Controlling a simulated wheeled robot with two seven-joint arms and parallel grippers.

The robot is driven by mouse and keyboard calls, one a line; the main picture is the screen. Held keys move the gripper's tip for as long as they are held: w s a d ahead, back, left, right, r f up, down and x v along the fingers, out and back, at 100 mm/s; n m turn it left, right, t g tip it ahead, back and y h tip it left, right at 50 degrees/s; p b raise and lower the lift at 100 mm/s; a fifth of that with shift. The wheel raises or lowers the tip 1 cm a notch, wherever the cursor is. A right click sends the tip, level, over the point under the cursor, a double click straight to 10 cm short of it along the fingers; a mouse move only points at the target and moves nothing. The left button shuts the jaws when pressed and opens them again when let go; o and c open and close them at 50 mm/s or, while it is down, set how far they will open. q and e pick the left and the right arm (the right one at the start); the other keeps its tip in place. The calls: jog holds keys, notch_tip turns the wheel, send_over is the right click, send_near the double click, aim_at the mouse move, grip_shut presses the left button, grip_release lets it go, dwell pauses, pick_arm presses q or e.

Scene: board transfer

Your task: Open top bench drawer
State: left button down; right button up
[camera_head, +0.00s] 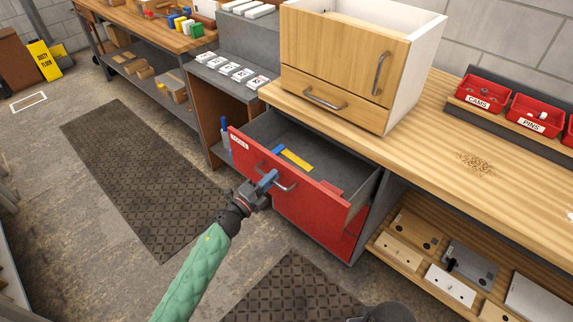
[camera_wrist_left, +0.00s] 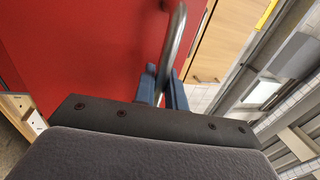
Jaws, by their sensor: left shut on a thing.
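The red top bench drawer (camera_head: 310,185) under the wooden bench stands pulled well out, with its grey inside showing. A yellow tool (camera_head: 297,159) and a blue item (camera_head: 279,149) lie inside it. My left gripper (camera_head: 268,180) is shut on the drawer's metal handle (camera_head: 288,185), at the handle's left part. In the left wrist view the blue fingertips (camera_wrist_left: 163,88) close around the handle bar (camera_wrist_left: 174,40), with the red drawer front (camera_wrist_left: 85,50) behind. A dark rounded shape at the bottom edge of the head view may be part of my right arm; no right gripper shows clearly.
A wooden cabinet (camera_head: 340,60) with a drawer stands on the bench top (camera_head: 430,130). Red bins (camera_head: 484,96) sit at the right. A lower shelf (camera_head: 400,258) holds several boards. Floor mats (camera_head: 140,165) lie left and below.

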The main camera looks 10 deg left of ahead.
pick_arm(q)
jog(key=r+v, duration=0.1)
jog(key=v, duration=0.5)
jog(key=shift+s+a, duration=0.2)
jog(key=shift+s, duration=0.05)
pick_arm(e)
jog(key=shift+a+f, duration=0.25)
pick_arm(q)
jog(key=c, duration=1.5)
grip_release()
jog(key=shift+c, duration=0.2)
pick_arm(e)
jog(key=shift+w, duration=0.15)
